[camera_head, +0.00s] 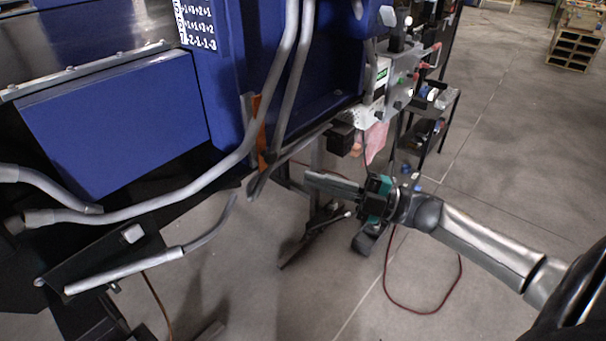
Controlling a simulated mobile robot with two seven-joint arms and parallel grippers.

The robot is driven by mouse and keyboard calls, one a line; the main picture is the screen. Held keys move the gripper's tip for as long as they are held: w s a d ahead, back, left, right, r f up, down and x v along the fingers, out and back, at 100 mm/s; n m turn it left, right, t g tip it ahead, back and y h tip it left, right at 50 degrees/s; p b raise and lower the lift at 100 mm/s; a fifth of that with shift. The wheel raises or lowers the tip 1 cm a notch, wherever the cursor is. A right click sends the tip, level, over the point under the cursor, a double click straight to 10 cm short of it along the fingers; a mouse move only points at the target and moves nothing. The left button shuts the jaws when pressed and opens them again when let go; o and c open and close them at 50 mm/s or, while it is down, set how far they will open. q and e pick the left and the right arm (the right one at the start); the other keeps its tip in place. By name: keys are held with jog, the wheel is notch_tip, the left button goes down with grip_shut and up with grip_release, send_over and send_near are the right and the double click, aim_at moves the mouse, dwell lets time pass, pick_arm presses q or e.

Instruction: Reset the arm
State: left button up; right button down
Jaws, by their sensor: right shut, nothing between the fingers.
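My right arm comes in from the lower right and reaches toward the middle of the view. My right gripper (333,184) has a teal and black body and long grey fingers pointing left. It is shut with nothing between the fingers. It hangs in front of the lower edge of the blue machine (112,125), and I cannot tell the exact gap. My left gripper is not in view.
Grey bent pipes (160,207) run across the machine's front. A control box (368,115) with green marks sits on its right side. A dark shelf rack (432,125) stands behind. A red cable (425,310) loops on the floor.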

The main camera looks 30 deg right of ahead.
jog(key=shift+s, duration=0.1)
dwell(0.3)
jog(key=w+d+f+m+t+h, duration=0.1)
jog(key=d+f+m+h, duration=0.25)
jog(key=f, duration=0.25)
jog(key=w+d+f+m+t+h, duration=0.1)
jog(key=d+f+m+t+h, duration=0.15)
jog(key=f+m, duration=0.2)
jog(key=s+f+m+g+h, duration=0.3)
jog(key=s+f+m+h, duration=0.15)
jog(key=f, duration=0.75)
jog(key=s+f+m+g+h, duration=0.3)
jog(key=s+f+m+h, duration=0.15)
jog(key=f, duration=0.85)
jog(key=s+a+f+m+g, duration=0.1)
jog(key=s+a+f+g, duration=0.2)
jog(key=s+f, duration=0.3)
jog(key=s+a+f+m+g, duration=0.1)
jog(key=s+a+f+g, duration=0.3)
jog(key=s, duration=0.9)
jog(key=s+a+f+m+g, duration=0.1)
jog(key=s+a+f+g, duration=0.2)
jog(key=s+a+f, duration=0.4)
jog(key=s+f, duration=0.1)
jog(key=s, duration=0.2)
jog(key=shift+f+m, duration=0.15)
jog(key=shift+m, duration=0.25)
jog(key=shift+s+g, duration=0.1)
jog(key=shift+g, duration=0.15)
